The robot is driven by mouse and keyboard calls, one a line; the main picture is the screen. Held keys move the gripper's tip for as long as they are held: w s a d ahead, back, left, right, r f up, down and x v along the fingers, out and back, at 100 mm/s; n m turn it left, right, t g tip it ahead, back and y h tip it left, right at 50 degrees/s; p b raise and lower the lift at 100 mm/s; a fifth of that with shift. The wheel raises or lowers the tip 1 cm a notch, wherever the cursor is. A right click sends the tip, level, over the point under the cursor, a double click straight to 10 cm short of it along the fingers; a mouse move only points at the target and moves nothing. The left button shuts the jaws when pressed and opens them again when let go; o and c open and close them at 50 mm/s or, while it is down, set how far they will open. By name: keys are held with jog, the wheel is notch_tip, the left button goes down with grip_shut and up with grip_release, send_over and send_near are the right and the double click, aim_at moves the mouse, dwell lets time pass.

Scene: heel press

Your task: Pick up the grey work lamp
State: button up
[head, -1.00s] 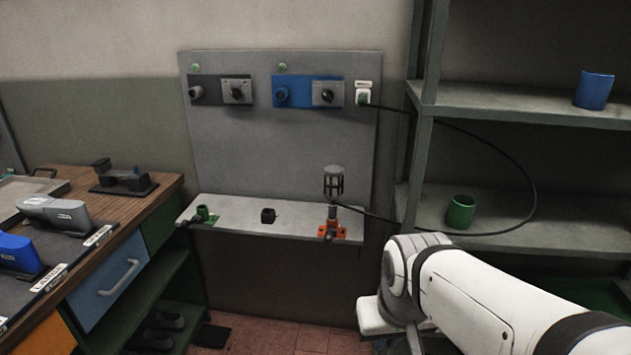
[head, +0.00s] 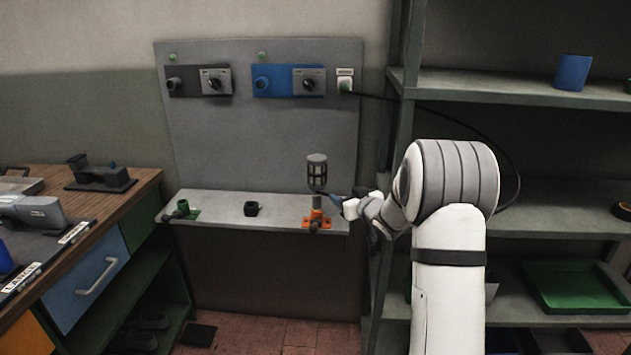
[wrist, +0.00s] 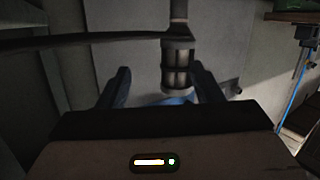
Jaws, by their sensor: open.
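The grey work lamp (head: 317,172) stands upright in an orange clamp (head: 317,221) on the grey ledge, its caged head on top. In the wrist view the lamp (wrist: 177,68) looks upside down, cage below and handle above. My gripper (head: 340,200) is just to the right of the lamp's lower part in the head view. In the wrist view my gripper (wrist: 160,76) is open and empty. The lamp shows beyond the fingertips, nearer the right finger. The head view hides much of the fingers.
A black cable (head: 440,110) runs from the white socket (head: 344,84) behind my arm; a dark cable (wrist: 80,39) also crosses the wrist view. The ledge (head: 283,214) also bears a black holder (head: 251,209) and a green clamp (head: 184,209). Shelves (head: 500,88) stand at right.

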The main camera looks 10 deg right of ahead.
aim_at(320, 193)
jog(key=w+a+f+y, duration=0.1)
jog(key=w, duration=0.1)
jog(key=w+a+f+n+y, duration=0.1)
jog(key=w+a+f+y, duration=0.1)
jog(key=w, duration=0.1)
jog(key=w+a+f+n+y, duration=0.1)
jog(key=w+f, duration=0.1)
jog(key=shift+w+a+f+y, duration=0.2)
jog(key=shift+w+y, duration=0.1)
jog(key=shift+y, duration=0.1)
jog(key=shift+p+x, duration=0.7)
jog(key=shift+x, duration=1.9)
jog(key=shift+w+d+r, duration=0.1)
jog(key=shift+d+r, duration=0.05)
jog(key=shift+d, duration=0.05)
jog(key=shift+c, duration=0.2)
grip_shut()
jog(key=shift+r, duration=0.15)
